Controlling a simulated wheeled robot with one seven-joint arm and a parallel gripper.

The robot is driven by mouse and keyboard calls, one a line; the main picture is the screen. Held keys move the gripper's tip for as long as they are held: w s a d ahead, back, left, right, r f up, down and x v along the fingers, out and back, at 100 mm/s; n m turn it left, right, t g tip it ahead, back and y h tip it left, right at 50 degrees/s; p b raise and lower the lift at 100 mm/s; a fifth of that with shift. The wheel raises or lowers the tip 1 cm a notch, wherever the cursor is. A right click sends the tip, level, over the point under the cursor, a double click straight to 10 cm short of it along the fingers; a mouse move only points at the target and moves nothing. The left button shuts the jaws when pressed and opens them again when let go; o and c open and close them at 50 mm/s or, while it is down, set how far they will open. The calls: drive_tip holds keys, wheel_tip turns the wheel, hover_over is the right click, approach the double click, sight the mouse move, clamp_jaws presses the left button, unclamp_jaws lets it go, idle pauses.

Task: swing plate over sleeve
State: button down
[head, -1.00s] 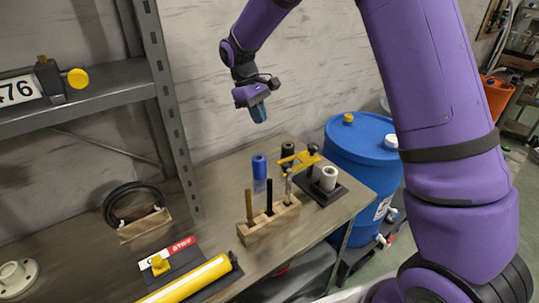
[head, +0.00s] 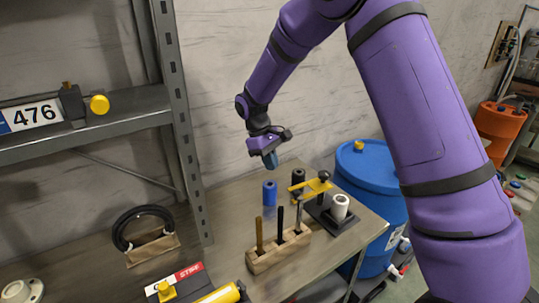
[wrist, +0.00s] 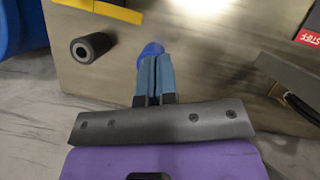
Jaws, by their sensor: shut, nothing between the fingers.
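The yellow plate (head: 310,187) is level on a black fixture (head: 325,220) on the bench, by a dark upright post. A pale sleeve (head: 340,206) stands upright on the fixture, to the right of the plate. A dark sleeve (head: 297,180) stands behind the plate; a dark hollow cylinder (wrist: 90,47) shows in the wrist view, with part of the plate (wrist: 105,10) at the top edge. My gripper (head: 271,160) is shut and empty, above a blue cylinder (head: 269,193) in the head view. In the wrist view its fingers (wrist: 155,65) partly hide the blue cylinder (wrist: 152,49).
A wooden block (head: 278,252) with several upright rods stands in front of the blue cylinder. A blue barrel (head: 372,178) is beyond the bench's right end. A shelf post (head: 185,130) rises at the left.

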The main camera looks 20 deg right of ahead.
drive_tip(key=s+d+f, duration=0.3)
drive_tip(key=s+f, duration=0.1)
drive_tip(key=shift+s+d+f, duration=0.25)
drive_tip(key=shift+d+f, duration=0.05)
drive_tip(key=shift+d, duration=0.1)
drive_tip(key=shift+s, duration=0.15)
drive_tip(key=shift+s+n, duration=0.3)
